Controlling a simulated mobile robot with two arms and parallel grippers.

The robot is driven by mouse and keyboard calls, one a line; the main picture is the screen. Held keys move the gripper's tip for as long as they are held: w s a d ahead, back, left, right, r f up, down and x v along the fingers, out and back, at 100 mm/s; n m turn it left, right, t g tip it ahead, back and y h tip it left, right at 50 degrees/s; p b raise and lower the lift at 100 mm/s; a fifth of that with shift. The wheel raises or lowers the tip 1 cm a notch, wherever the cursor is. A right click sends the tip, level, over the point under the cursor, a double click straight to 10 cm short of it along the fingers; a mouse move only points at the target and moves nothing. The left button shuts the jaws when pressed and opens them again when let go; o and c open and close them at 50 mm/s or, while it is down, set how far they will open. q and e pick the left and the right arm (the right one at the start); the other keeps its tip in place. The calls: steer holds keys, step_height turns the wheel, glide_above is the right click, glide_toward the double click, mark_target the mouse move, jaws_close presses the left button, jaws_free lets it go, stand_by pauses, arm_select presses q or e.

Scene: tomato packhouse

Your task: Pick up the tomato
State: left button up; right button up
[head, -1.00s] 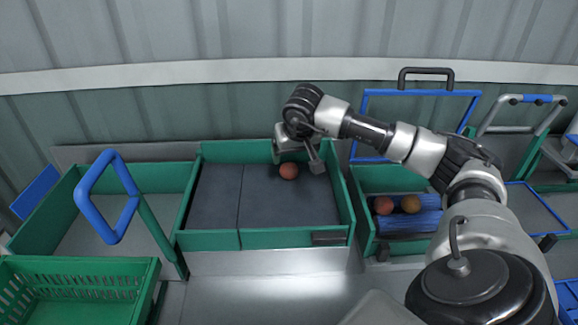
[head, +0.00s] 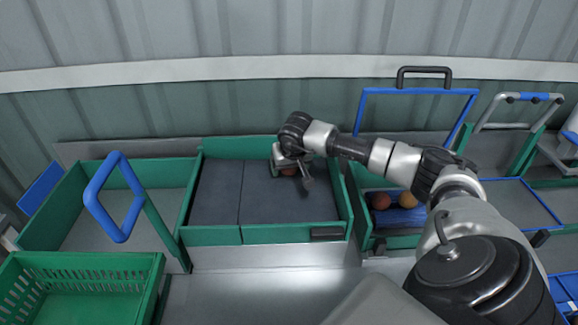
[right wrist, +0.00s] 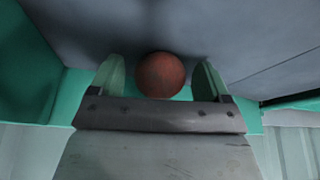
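A red tomato (head: 289,171) lies on the dark grey floor of the green-walled tray (head: 283,236), near its back right part. In the head view my right gripper (head: 290,172) is over it and hides most of it. In the right wrist view the tomato (right wrist: 160,75) sits between the two fingers of my right gripper (right wrist: 160,80). A gap shows on each side of it, so the gripper is open around it. My left gripper is not in view.
Two more tomatoes, one red (head: 380,201) and one orange (head: 407,200), lie in the blue-lined bin at right. A blue loop frame (head: 122,236) stands at left, and a green slatted crate (head: 100,262) at front left. The tray's left half is bare.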

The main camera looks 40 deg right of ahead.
steer(key=c, duration=0.6)
steer(key=shift+r, duration=0.15)
